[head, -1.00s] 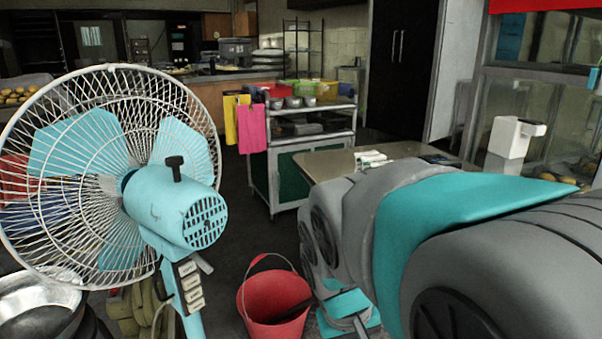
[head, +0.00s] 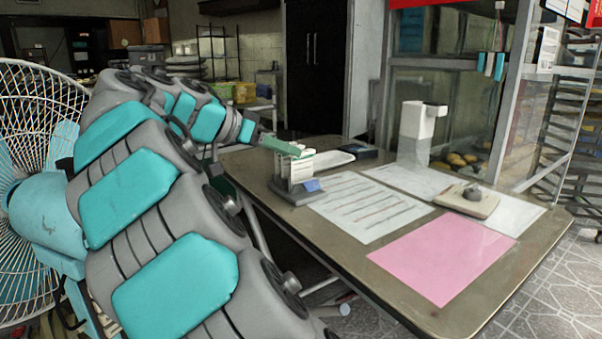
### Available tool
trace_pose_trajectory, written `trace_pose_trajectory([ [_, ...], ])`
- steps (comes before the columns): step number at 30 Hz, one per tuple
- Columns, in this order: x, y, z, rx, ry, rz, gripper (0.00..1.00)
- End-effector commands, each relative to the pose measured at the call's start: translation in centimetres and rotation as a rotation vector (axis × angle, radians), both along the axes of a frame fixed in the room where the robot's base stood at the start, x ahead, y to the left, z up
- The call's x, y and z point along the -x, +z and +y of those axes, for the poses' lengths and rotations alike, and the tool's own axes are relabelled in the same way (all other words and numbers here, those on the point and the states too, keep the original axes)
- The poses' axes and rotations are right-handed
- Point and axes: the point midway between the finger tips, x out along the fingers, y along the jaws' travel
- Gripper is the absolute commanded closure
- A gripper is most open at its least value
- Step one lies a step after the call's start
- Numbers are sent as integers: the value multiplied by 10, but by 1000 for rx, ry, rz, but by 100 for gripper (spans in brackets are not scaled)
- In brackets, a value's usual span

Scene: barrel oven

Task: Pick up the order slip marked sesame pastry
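A metal-topped table (head: 400,310) stands to the right of my arm. Lined white sheets (head: 365,207), a paler sheet (head: 408,180) and a pink sheet (head: 443,258) lie flat on the table. No writing is legible, so I cannot tell which slip is marked sesame pastry. My gripper (head: 284,148) appears as a small green end at the top of the stand's white pieces. I cannot tell whether it touches them or how its fingers stand.
A beige device with a dark knob (head: 468,199) sits on the papers. A white dispenser-like device (head: 415,133), a white tray (head: 318,163) and a dark box (head: 357,152) are farther back. A fan (head: 40,215) stands at left; a glass-fronted cabinet (head: 455,110) is behind the table.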

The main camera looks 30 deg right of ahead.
Motion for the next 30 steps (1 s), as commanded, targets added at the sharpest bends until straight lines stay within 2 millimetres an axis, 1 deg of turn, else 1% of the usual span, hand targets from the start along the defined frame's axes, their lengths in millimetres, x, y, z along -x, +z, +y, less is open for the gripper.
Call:
trace_pose_trajectory([
  [1, -11, -3, 3, 26, -18, -30, 60],
  [4, -24, -1, 10, 59, -44, -89, 60],
  [8, -33, -1, 15, 83, -61, -127, 60],
  [11, -35, -2, 13, 87, -67, -137, 60],
  [14, -34, -5, 5, 87, -68, -136, 60],
  [22, -34, -21, -35, 86, -68, -135, 60],
  [30, -34, -30, -54, 86, -68, -132, 60],
])
